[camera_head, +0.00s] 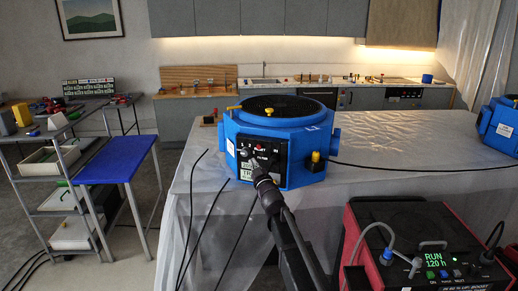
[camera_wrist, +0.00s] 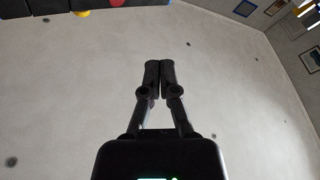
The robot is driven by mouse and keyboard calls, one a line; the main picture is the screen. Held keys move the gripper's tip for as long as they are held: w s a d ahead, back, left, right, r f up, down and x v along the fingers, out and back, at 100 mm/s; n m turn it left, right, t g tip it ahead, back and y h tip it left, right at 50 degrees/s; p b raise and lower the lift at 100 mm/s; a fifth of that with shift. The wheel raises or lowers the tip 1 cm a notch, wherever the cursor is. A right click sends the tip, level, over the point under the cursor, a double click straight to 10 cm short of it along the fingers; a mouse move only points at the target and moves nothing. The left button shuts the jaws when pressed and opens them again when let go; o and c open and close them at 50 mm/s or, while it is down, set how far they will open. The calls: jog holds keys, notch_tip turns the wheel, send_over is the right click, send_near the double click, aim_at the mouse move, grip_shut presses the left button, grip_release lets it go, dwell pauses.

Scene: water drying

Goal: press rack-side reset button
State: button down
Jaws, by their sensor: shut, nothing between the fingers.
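A blue many-sided machine (camera_head: 305,173) with a round dark top stands on the sheet-covered table. Its black front panel (camera_head: 262,150) carries small red and pale controls; their labels are too small to read. My gripper (camera_head: 252,164) is shut and empty in front of this panel, hiding its lower part. I cannot tell whether it touches the panel. In the wrist view my shut fingers (camera_wrist: 159,72) lie side by side over a pale surface. A red unit (camera_head: 365,222) at front right shows "RUN 120 h" and a row of small buttons (camera_head: 444,273). I cannot tell which button is the rack-side reset.
The sheet-covered table (camera_head: 400,140) has clear room right of the machine, crossed by a black cable. Another blue machine (camera_head: 499,126) stands at the right edge. Cables hang at the table's front.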

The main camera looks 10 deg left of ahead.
aim_at(259, 147)
jog(key=shift+s+a+r+n+y, duration=0.1)
jog(key=shift+a+r+n+y, duration=0.15)
jog(key=shift+a, duration=0.2)
jog(key=shift+s+a+r+n+y, duration=0.15)
jog(key=shift+a+n+y, duration=0.1)
jog(key=shift+a+y, duration=0.15)
jog(key=shift+w, duration=0.15)
jog(key=shift+w+d, duration=0.25)
jog(key=shift+w, duration=1.2)
jog(key=shift+w+d, duration=0.2)
jog(key=shift+w, duration=1.2)
jog(key=shift+w+d, duration=0.25)
jog(key=shift+w, duration=1.2)
jog(key=shift+w, duration=0.15)
jog(key=shift+w, duration=0.25)
jog(key=shift+w+d, duration=0.15)
jog(key=shift+w, duration=0.35)
jog(key=shift+s, duration=0.95)
